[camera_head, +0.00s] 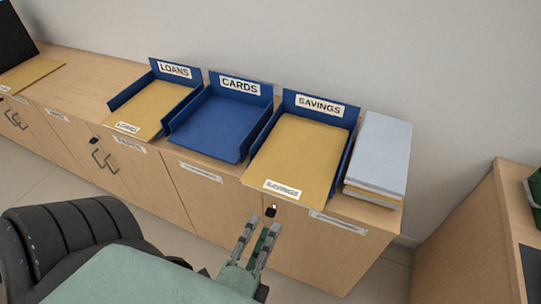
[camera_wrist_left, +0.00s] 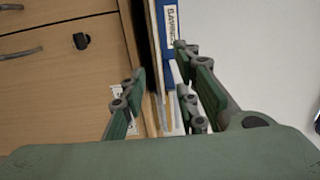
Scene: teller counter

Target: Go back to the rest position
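My left gripper (camera_head: 262,228) is in front of the cabinet, low in the head view, just below the savings tray (camera_head: 350,150). Its two fingers stand apart with nothing between them. The left wrist view also shows the parted fingers of this left gripper (camera_wrist_left: 160,70), with the cabinet front and the blue savings tray (camera_wrist_left: 161,60) beyond. A yellow folder (camera_head: 295,155) labelled SAVINGS lies in that tray, its labelled end towards me. My right gripper is not in view.
The blue cards tray (camera_head: 215,128) is empty. The loans tray (camera_head: 183,75) holds a yellow folder (camera_head: 155,108). A stack of grey and yellow folders (camera_head: 380,150) lies at the counter's right end. A black chair (camera_head: 65,230) stands lower left. Another wooden cabinet (camera_head: 470,240) stands at right.

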